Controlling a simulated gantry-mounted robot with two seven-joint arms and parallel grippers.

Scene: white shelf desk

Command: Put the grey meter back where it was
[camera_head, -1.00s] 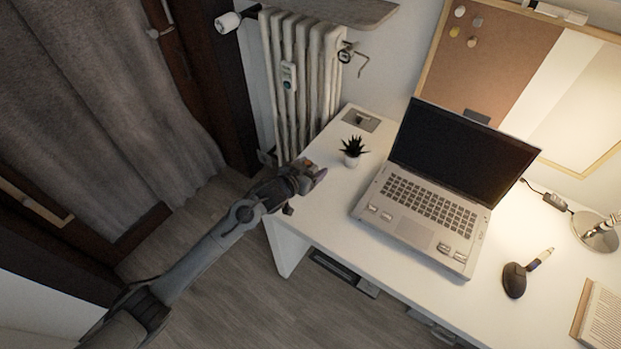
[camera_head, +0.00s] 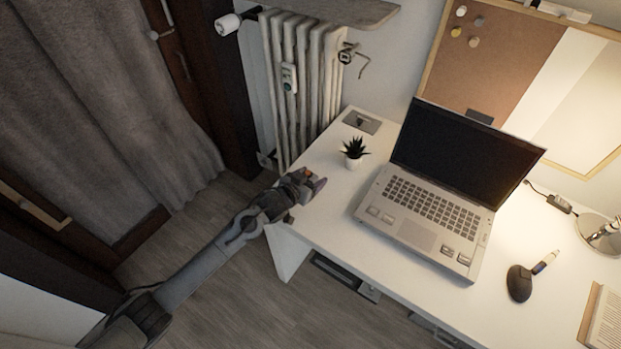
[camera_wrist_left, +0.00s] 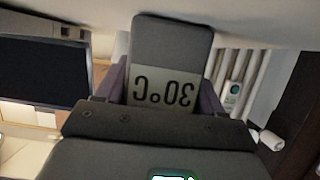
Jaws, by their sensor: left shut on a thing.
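The grey meter (camera_wrist_left: 170,45) shows large in the left wrist view. It is a dark grey rounded block with a light display that reads 30°C upside down. My left gripper (camera_head: 316,186) is shut on it, one finger on each side. In the head view the gripper hangs over the left edge of the white desk (camera_head: 318,222), left of the small potted plant. There the meter is mostly hidden by the gripper and hard to make out. My right gripper is not in view.
The potted plant (camera_head: 354,152) stands near the gripper, with a grey plate (camera_head: 361,122) behind it. An open laptop (camera_head: 414,235) fills the desk's middle. A white radiator (camera_head: 308,85) with a small device (camera_head: 289,78) stands behind the desk's left end. The desk's left corner is bare.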

